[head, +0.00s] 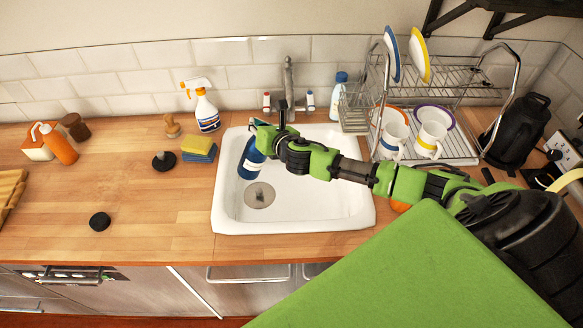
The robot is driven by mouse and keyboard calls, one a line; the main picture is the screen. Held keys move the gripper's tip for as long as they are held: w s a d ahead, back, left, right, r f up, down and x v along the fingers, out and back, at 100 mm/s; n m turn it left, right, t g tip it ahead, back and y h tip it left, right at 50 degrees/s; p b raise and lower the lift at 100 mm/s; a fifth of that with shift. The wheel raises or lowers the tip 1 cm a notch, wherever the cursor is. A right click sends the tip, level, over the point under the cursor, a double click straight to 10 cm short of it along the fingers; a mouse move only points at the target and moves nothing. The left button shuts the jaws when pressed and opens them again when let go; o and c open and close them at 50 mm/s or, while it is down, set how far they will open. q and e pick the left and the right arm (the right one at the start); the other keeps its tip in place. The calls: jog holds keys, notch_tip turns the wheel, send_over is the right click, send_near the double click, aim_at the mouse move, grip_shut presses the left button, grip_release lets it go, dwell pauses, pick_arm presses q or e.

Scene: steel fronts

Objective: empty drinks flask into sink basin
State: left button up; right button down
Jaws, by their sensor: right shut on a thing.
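The blue drinks flask (250,160) is over the left part of the white sink basin (330,212). My right arm reaches in from the right, and its gripper (262,133) is shut on the flask's upper part in the head view. The flask leans, with its lower end in the picture toward the drain (259,195). The gripper hides part of it. I cannot tell which end is the mouth or whether liquid comes out. My left gripper is not in view.
A tap (289,80) stands behind the sink. A dish rack (455,143) with mugs and plates is at the right, near a black kettle (516,130). A spray bottle (206,112) and sponges (198,149) stand left. A black disc (99,221) lies on the mostly clear left counter.

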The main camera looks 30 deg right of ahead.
notch_tip(320, 180, up, 12)
jog(key=n+h, duration=0.1)
jog(key=shift+d+r+g, duration=0.15)
jog(key=shift+d+g, duration=0.1)
jog(key=shift+g, duration=0.15)
dwell(0.4)
